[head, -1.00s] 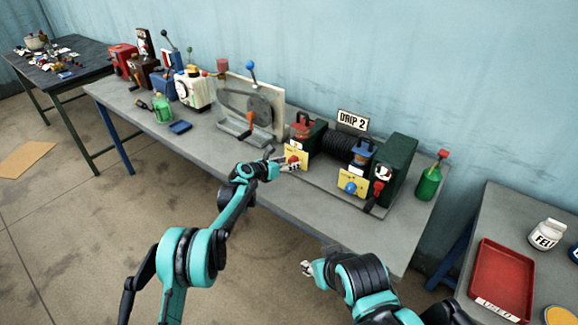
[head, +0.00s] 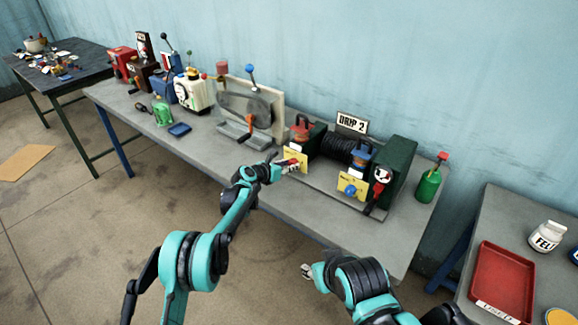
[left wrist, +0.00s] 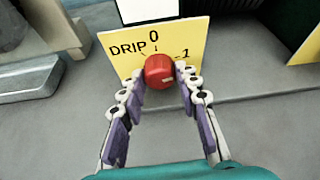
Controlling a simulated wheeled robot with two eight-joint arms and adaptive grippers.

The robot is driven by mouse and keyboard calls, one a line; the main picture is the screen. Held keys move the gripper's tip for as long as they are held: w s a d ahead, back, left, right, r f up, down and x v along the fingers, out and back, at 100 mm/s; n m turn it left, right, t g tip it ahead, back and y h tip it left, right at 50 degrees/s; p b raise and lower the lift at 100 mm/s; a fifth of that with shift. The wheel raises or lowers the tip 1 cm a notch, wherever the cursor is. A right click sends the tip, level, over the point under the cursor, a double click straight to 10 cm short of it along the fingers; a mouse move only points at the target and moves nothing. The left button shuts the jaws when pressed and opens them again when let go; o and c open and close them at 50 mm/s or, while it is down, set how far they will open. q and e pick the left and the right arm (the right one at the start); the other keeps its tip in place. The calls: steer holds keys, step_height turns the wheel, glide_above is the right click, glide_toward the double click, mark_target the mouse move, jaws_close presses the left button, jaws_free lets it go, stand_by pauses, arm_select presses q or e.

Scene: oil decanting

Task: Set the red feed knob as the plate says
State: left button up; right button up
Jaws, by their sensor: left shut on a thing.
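The red feed knob (left wrist: 158,72) sits on a yellow plate (left wrist: 187,38) marked DRIP, 0 and 1. A pale mark shows on the knob's lower right face; which setting it means I cannot tell. My left gripper (left wrist: 160,84) has its fingers on both sides of the knob and is shut on it. In the head view the left gripper (head: 281,169) reaches the knob at the yellow plate (head: 297,155) on the machine's left end. A sign plate (head: 351,123) behind reads DRIP 2. My right gripper (head: 306,271) hangs in front of the bench; its jaw state is unclear.
A second yellow plate with a blue knob (head: 351,190) and a dark green housing (head: 394,168) stand to the right. A green bottle (head: 428,186) is at the bench's right end. A red tray (head: 485,258) lies on the right table. The bench front (head: 340,228) is clear.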

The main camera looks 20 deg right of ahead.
arm_select(q)
steer(key=shift+s+d+m+t+y, duration=0.1)
steer(key=shift+m+t+y, duration=0.4)
steer(key=shift+m, duration=0.5)
steer(key=shift+m+t+y, duration=0.3)
steer(key=shift+m+t, duration=0.2)
steer(key=shift+m, duration=0.4)
steer(key=shift+s+d+f+m+t+y+b, duration=0.15)
steer(key=shift+m+t+b, duration=0.2)
steer(key=shift+m, duration=0.25)
steer(key=shift+a+m+t+y+b, duration=0.15)
steer(key=shift+m+t+b, duration=0.1)
steer(key=shift+m+t, duration=0.3)
steer(key=shift+d+m+t+b, duration=0.15)
steer(key=shift+m+t+b, duration=0.55)
steer(key=shift+m, duration=0.85)
steer(key=o, duration=1.2)
steer(key=shift+c, duration=0.2)
steer(key=shift+s, duration=0.1)
